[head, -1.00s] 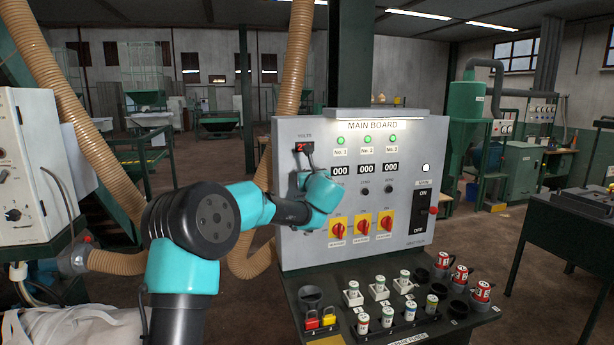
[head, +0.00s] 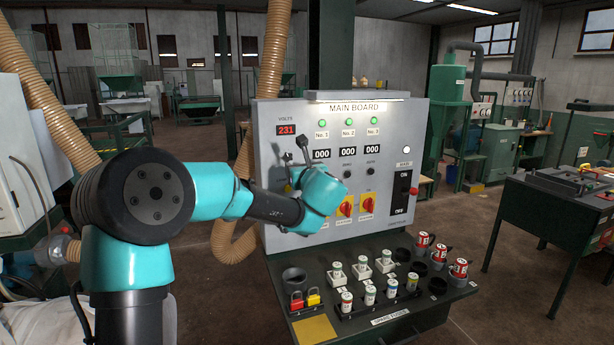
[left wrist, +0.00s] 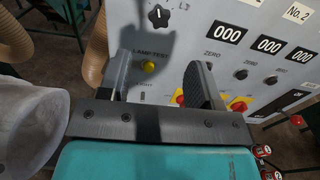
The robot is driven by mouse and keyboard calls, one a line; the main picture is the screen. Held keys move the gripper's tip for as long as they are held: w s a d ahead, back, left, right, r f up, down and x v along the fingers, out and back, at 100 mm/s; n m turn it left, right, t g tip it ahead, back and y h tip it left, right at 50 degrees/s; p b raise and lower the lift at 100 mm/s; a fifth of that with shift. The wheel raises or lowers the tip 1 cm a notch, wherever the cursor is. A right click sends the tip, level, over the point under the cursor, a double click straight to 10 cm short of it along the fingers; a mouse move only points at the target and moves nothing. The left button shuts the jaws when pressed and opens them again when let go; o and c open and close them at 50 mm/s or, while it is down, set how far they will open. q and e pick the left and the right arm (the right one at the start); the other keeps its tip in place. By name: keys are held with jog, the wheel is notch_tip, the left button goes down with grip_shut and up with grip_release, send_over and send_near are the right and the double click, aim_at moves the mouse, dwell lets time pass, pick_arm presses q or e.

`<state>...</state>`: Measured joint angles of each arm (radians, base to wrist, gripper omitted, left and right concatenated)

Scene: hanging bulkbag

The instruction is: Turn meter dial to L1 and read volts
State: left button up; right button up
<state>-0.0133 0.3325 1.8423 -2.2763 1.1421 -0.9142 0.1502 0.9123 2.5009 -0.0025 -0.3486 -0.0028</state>
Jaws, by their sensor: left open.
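The main board (head: 415,130) stands in front of me with a VOLTS display (head: 287,130) at its upper left, reading 231 in red. In the left wrist view the meter dial (left wrist: 159,15) is a black knob with a white pointer mark that looks roughly upward; an L3 label lies to its right and I cannot read the others. My left gripper (head: 296,152) is open and empty, in front of the board below the display. In the left wrist view its fingers (left wrist: 161,68) are apart, below the dial and around the view of the yellow lamp-test button (left wrist: 149,66).
Black 000 counters (head: 348,151) and red-yellow rotary switches (head: 368,204) sit right of the gripper. The shelf (head: 380,337) below holds several fuses, a red and a yellow padlock (head: 313,297) and black cups. A tan hose (head: 272,60) hangs beside the board.

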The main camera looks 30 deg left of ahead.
pick_arm(q)
jog(key=v, duration=0.6)
dwell(0.3)
